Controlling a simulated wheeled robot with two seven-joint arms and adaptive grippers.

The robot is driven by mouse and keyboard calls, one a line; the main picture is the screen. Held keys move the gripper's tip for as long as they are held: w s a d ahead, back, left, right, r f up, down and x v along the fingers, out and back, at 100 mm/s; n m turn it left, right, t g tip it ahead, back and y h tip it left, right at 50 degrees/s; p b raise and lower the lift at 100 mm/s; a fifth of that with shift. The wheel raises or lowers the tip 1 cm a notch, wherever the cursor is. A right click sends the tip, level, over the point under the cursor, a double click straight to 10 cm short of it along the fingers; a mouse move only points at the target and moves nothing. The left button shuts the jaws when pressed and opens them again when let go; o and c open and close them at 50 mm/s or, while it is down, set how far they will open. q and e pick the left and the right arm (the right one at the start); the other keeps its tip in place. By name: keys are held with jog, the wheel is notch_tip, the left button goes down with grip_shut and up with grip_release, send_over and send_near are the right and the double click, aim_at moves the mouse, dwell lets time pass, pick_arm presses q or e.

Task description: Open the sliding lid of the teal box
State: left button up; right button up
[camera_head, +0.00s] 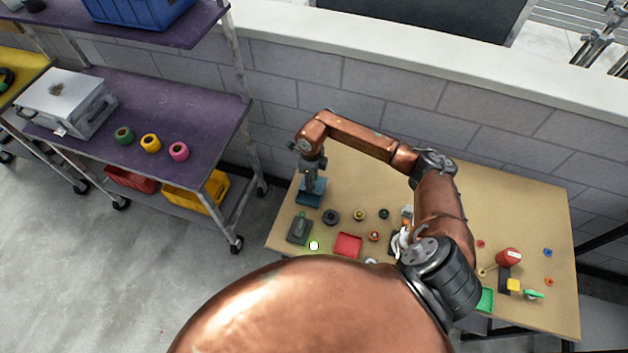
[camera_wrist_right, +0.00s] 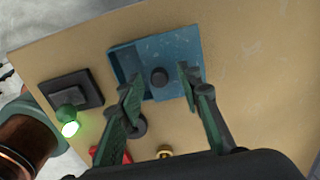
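The teal box (camera_wrist_right: 180,50) lies on the tan table, and it also shows at the table's left end in the head view (camera_head: 308,198). A dark round knob (camera_wrist_right: 158,77) stands on its flat lid. A narrow shaded recess (camera_wrist_right: 127,64) shows at the box's left side in the wrist view. My right gripper (camera_head: 312,172) points down over the box. In the wrist view its two green fingers (camera_wrist_right: 158,85) are apart, one on each side of the knob, with visible gaps; I cannot tell their height above the lid. My left gripper is not in view.
A dark block (camera_head: 299,229) with a green-lit part lies near the box. A red tray (camera_head: 347,245), a black ring (camera_head: 330,216) and several small parts lie to the right. A purple shelf (camera_head: 170,100) stands left, beyond a gap. A brick wall (camera_head: 400,100) runs behind the table.

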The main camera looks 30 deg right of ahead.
jog(key=shift+c, duration=0.2)
grip_shut()
dwell(0.4)
